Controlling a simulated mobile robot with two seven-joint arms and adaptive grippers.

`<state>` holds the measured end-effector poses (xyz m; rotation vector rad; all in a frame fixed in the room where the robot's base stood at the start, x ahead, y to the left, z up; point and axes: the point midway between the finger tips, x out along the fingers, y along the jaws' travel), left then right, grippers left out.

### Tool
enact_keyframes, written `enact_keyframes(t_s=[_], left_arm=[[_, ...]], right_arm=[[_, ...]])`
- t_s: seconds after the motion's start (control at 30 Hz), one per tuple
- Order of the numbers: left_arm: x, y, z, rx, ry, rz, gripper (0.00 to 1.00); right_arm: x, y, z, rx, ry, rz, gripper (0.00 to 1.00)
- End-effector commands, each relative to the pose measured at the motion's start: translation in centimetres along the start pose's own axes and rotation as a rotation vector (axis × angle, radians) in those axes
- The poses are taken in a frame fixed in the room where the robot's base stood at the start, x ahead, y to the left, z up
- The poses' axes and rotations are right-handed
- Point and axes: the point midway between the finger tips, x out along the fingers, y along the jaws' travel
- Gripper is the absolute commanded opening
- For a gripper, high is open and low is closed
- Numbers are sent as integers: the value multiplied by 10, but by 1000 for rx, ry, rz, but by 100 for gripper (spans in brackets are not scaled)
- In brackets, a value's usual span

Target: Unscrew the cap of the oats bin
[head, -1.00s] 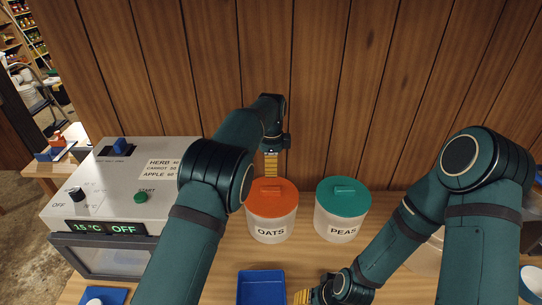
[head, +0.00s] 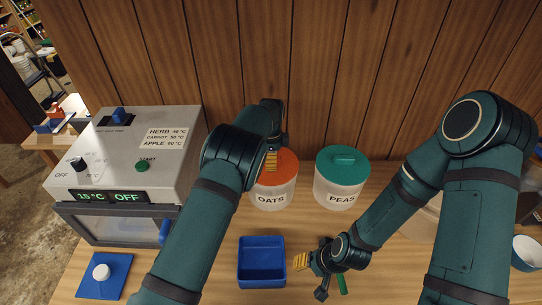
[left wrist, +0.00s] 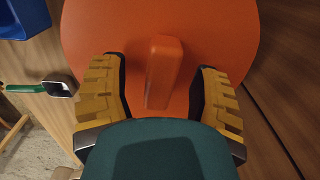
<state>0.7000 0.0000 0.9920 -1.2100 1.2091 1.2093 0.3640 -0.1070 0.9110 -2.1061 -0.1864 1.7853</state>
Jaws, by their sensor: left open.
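The oats bin (head: 271,198) is a whitish tub labelled OATS with an orange cap (head: 289,166), standing upright against the wood wall. My left gripper (head: 271,160) is over the cap and partly hides it. In the left wrist view, the cap (left wrist: 215,30) fills the middle, and its raised bar handle (left wrist: 163,72) lies between the two yellow fingers of my open left gripper (left wrist: 160,88). A gap shows on each side of the handle. My right gripper (head: 301,262) is low over the table, right of the blue tray; its finger opening is unclear.
The peas bin (head: 341,192) with a green cap stands close on the right. A blue tray (head: 261,282) is in front of the oats bin. A green-handled tool (head: 342,284) lies by my right gripper. A grey dryer box (head: 112,165) stands left, with a blue mat (head: 104,286) before it.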

Motion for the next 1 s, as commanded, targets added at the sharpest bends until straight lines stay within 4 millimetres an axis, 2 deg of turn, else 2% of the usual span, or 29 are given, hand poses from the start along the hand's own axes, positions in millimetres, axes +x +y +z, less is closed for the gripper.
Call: enact_keyframes(t_s=[0.1, 0.13, 0.3, 0.5, 0.53, 0.6, 1.0], left_arm=[[0, 0, 0, 0, 0, 0, 62], [0, 0, 0, 0, 0, 0, 57], [0, 0, 0, 0, 0, 0, 0], [0, 0, 0, 0, 0, 1, 0], [0, 0, 0, 0, 0, 1, 23], [0, 0, 0, 0, 0, 1, 0], [2, 1, 0, -49, 0, 2, 0]], right_arm=[[0, 0, 0, 0, 0, 0, 47], [0, 0, 0, 0, 0, 0, 47], [0, 0, 0, 0, 0, 0, 47], [0, 0, 0, 0, 0, 0, 47], [0, 0, 0, 0, 0, 0, 47], [0, 0, 0, 0, 0, 0, 47], [2, 1, 0, 0, 0, 0, 47]])
